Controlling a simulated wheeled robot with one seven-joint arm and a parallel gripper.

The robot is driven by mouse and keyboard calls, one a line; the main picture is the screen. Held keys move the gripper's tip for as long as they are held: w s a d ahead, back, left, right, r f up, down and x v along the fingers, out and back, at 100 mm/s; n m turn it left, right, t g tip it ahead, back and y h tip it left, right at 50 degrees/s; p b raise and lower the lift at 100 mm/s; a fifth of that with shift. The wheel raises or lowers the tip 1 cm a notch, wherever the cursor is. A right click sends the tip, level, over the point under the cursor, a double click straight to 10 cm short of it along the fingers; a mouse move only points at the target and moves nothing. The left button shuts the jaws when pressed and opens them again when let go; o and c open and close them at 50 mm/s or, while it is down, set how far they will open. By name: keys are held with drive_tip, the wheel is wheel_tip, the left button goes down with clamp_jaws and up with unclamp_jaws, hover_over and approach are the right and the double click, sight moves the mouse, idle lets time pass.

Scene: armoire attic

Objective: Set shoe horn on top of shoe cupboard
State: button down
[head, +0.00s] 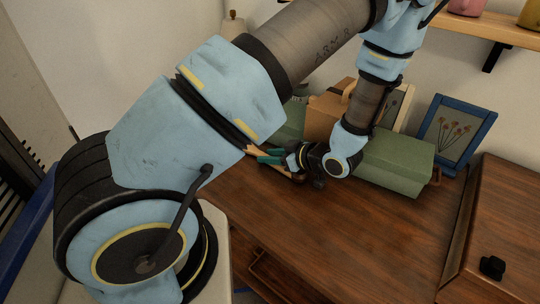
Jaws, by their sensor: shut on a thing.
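My gripper (270,156) is at the middle of the head view, low over the brown wooden top, with its teal fingers pointing left. It is shut on a thin, tan, wood-coloured piece that looks like the shoe horn (256,151). Part of the shoe horn is hidden by the fingers, and I cannot tell whether it touches the wood below. The brown wooden top (350,235) looks like the top of the shoe cupboard. My arm covers much of its left and back part.
A green box (395,165) stands right behind my gripper, with a brown box (322,117) beyond it. A blue-framed flower picture (457,132) leans at the back right. A wooden piece with a black knob (492,267) is at the right. The front middle of the top is clear.

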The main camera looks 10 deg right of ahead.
drive_tip(key=shift+f, duration=0.15)
drive_tip(key=c, duration=0.5)
unclamp_jaws()
drive_tip(key=shift+c, duration=0.2)
